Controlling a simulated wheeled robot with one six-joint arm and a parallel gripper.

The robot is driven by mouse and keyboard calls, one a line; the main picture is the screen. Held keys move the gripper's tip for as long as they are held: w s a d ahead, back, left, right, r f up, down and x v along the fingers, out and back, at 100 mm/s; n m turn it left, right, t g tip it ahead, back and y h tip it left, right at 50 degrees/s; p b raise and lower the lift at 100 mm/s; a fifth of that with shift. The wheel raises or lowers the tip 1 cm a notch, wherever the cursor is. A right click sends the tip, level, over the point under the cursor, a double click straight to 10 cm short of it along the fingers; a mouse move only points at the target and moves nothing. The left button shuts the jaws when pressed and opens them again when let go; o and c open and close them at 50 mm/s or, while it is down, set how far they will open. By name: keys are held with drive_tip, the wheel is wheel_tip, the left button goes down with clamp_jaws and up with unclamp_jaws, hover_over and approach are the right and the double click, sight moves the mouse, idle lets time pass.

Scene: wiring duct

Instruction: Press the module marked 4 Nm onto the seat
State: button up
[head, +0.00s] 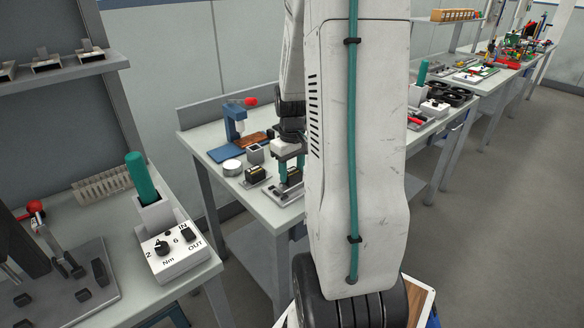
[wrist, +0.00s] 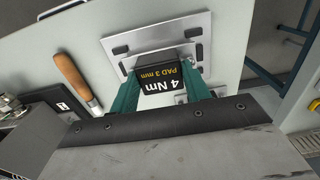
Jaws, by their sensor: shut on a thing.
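The module marked 4 Nm (wrist: 160,82), a black block that also reads PAD 3 mm, sits between the green fingers of my gripper (wrist: 162,92) in the wrist view. My gripper is shut on it. A pale metal plate with dark slots (wrist: 120,45) lies under and around the module; I take it for the seat. I cannot tell whether the module touches it. In the head view my gripper (head: 290,174) points down over the same plate (head: 286,197) on the middle bench, and my arm hides part of it.
Left of the plate are a dark block with a yellow label (head: 256,173), a round tin (head: 232,167) and a blue press with a red knob (head: 236,122). A wooden-handled tool (wrist: 76,80) lies beside the plate in the wrist view. A dial box (head: 174,256) stands on the near bench.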

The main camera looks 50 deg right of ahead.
sight(292, 173)
drive_tip(key=shift+f, duration=0.55)
drive_tip(key=o, duration=1.3)
drive_tip(key=shift+r, duration=0.1)
wheel_tip(292, 173, up, 8)
drive_tip(key=shift+f, duration=0.15)
drive_tip(key=shift+a+m, duration=0.1)
drive_tip(key=shift+m, duration=0.2)
drive_tip(key=s+a+r+n, duration=0.1)
drive_tip(key=s+a+r, duration=0.2)
drive_tip(key=a, duration=0.7)
drive_tip(key=s+a+r+n+t, duration=0.1)
drive_tip(key=s+a+r, duration=0.3)
drive_tip(key=a, duration=0.6)
drive_tip(key=s+a+r+n, duration=0.1)
drive_tip(key=s+a+r, duration=0.3)
drive_tip(key=a, duration=0.6)
drive_tip(key=shift+s, duration=0.75)
